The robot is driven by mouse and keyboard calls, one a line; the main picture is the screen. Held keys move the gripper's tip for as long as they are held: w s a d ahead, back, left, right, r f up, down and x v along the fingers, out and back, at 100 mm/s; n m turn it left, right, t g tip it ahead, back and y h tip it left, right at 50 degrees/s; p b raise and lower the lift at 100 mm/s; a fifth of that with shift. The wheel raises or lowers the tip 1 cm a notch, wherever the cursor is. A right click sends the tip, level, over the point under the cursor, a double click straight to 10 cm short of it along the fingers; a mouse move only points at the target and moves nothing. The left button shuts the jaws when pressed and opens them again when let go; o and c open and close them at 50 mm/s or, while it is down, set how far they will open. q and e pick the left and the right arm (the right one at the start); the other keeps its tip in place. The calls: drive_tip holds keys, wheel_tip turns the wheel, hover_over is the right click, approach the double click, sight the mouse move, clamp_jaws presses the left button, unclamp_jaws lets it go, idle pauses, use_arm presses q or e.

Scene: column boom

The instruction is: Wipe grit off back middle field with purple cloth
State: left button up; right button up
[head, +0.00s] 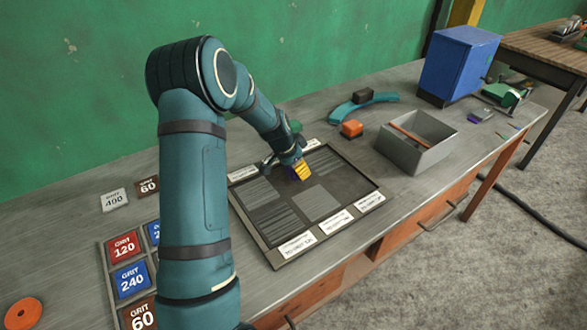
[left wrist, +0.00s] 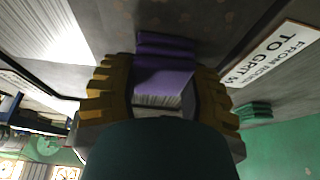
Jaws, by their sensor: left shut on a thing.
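My left gripper (head: 300,171) reaches down to the back middle part of the dark field board (head: 255,237). Its yellow fingers are shut on the purple cloth (left wrist: 165,76), which shows folded between them in the left wrist view. In the head view only a small bit of the purple cloth (head: 291,174) shows beside the fingers. The back middle field is mostly hidden by the gripper and wrist. The wrist view shows a dark surface (left wrist: 190,17) with faint specks past the cloth; I cannot tell whether the cloth touches it. My right gripper is not in view.
Labels line the board's edges, one (left wrist: 272,52) close to the gripper. A blue cabinet (head: 457,62) stands beyond. Grit tiles (head: 122,246) lie left.

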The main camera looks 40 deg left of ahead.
sight(289, 176)
use_arm(q)
drive_tip(key=shift+s+a+f+b, duration=0.1)
drive_tip(key=shift+s+a+b, duration=0.1)
drive_tip(key=shift+s+b, duration=0.25)
drive_tip(key=shift+s+a+b, duration=0.15)
drive_tip(key=shift+s+b, duration=0.25)
drive_tip(key=shift+s, duration=0.35)
drive_tip(key=shift+s+a+b, duration=0.15)
drive_tip(key=shift+s+b, duration=0.2)
drive_tip(key=shift+s, duration=0.35)
drive_tip(key=shift+w+d, duration=0.2)
drive_tip(key=shift+w, duration=0.75)
drive_tip(key=shift+r, duration=0.2)
